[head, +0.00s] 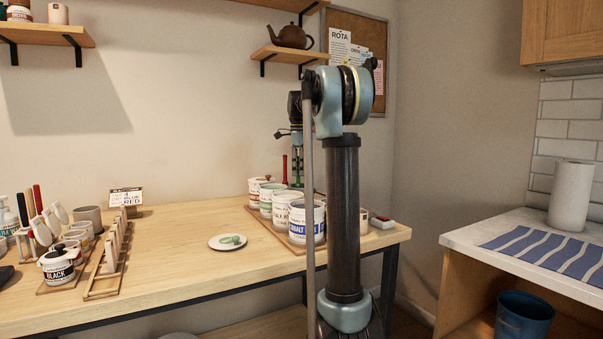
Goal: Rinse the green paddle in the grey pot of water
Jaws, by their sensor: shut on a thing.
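My gripper (296,135) is at the back right of the wooden table, above the row of glaze pots, partly hidden behind my arm. It is shut on the green paddle (297,165), which hangs upright below it. The paddle's lower end is hidden behind or inside the pots; I cannot tell which. A plain grey pot (88,218) stands at the left of the table, far from my gripper. Its contents cannot be seen.
Large labelled pots, including a cobalt one (307,223), stand in a row on a wooden board. A white plate (215,243) holds a green piece. Paddles, a rack (104,290) and a black-labelled jar (58,267) crowd the left.

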